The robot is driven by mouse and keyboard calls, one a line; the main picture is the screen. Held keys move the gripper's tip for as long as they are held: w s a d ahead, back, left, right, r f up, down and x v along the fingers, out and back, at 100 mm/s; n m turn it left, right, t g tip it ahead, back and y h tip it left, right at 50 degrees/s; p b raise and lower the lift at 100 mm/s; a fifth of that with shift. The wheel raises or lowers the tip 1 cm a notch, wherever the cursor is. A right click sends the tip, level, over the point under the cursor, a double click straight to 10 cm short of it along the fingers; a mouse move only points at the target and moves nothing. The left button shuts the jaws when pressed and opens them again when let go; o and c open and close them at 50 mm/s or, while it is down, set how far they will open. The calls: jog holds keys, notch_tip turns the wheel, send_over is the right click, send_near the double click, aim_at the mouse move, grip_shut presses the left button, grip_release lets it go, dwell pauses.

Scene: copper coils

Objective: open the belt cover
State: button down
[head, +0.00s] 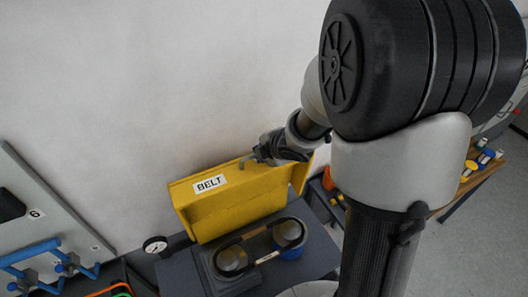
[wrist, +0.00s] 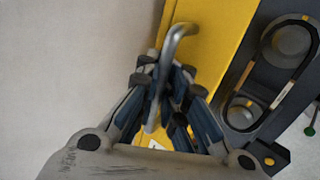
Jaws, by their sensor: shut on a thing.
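The yellow belt cover (head: 235,208), with a white BELT label (head: 210,184), is tilted up against the wall side. The black belt (head: 262,232) and its two pulleys lie exposed in front of it. The belt also shows at the right of the wrist view (wrist: 247,75). A grey bent handle (wrist: 177,38) stands on the cover in the wrist view. My gripper (wrist: 165,82) is shut on this handle, near the cover's upper edge. In the head view my gripper (head: 262,152) is small, and my arm hides part of the cover's right end.
A round gauge (head: 155,245) stands left of the dark machine base (head: 320,255). A grey panel (head: 35,190) with blue clamps is at the far left. A wooden table (head: 468,185) with small containers is at the right. The wall is close behind the cover.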

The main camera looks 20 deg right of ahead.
jog(key=shift+w+r, duration=0.2)
jog(key=shift+r, duration=0.1)
jog(key=c, duration=2.1)
grip_release()
jog(key=shift+o, duration=1.4)
jog(key=shift+s, duration=0.3)
jog(key=shift+o, duration=0.6)
jog(key=shift+w+f, duration=0.1)
jog(key=shift+f, duration=0.05)
jog(key=v, duration=1.2)
